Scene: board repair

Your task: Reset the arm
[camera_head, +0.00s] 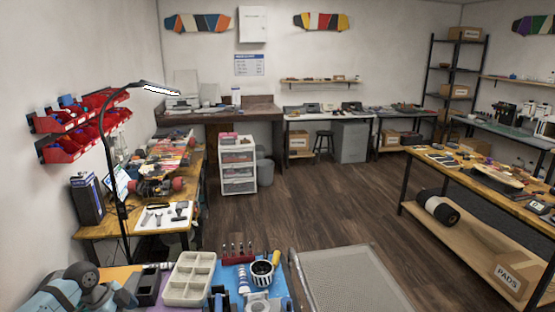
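A teal and grey arm of mine (75,288) shows at the bottom left corner, over the near workbench. I cannot see whether either gripper holds anything.
The near bench carries a beige compartment tray (189,279), a black box (149,286), a striped cup (262,273) and a red tool rack (238,253). A grey mesh panel (350,281) lies to their right. A lamp (108,140) stands behind at left. The middle floor is clear.

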